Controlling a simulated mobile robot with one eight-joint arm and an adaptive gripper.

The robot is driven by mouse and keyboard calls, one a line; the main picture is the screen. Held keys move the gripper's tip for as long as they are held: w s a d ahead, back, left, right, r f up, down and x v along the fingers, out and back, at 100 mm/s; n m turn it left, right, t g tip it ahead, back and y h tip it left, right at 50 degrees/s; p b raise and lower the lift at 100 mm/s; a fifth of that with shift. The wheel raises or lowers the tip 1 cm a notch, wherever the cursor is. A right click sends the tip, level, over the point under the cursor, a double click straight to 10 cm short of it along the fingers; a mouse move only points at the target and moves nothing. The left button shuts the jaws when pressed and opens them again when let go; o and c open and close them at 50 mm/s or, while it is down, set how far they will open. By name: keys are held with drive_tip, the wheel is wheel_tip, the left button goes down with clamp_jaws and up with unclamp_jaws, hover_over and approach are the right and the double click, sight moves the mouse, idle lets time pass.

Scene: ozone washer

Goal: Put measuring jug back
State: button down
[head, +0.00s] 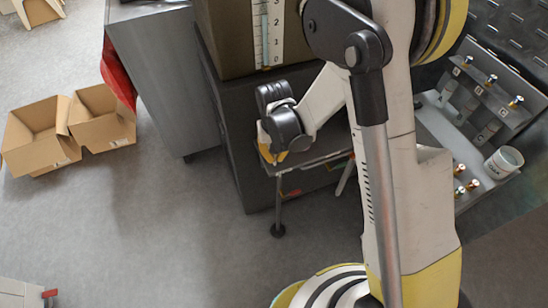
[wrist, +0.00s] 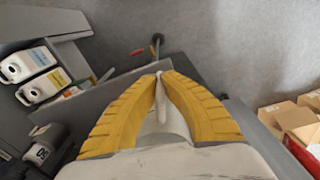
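A white tub-like vessel (head: 503,162) stands at the right in the head view, on the grey shelf of the station. It is open at the top and carries a label. I cannot tell whether it is the measuring jug. My gripper (head: 270,154) is beside the dark cabinet in the head view, mostly hidden by my wrist. In the wrist view my gripper's yellow fingers (wrist: 160,78) converge until the tips nearly meet. A narrow white piece (wrist: 160,98) shows between them and appears pinched. What it belongs to is unclear.
Two open cardboard boxes (head: 38,133) sit on the floor at left. A grey cabinet (head: 160,80) and a dark cabinet (head: 246,130) stand near my arm. White containers (wrist: 38,88) show at left in the wrist view. Open floor lies front left.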

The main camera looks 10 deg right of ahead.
drive_tip(key=shift+w+a+f+b, duration=0.1)
drive_tip(key=shift+w+f+b, duration=0.1)
drive_tip(key=shift+f, duration=0.25)
drive_tip(key=shift+w+f+b, duration=0.15)
drive_tip(key=shift+f+b, duration=0.05)
drive_tip(key=shift+f, duration=0.25)
drive_tip(key=shift+r, duration=0.15)
drive_tip(key=c, duration=1.6)
unclamp_jaws()
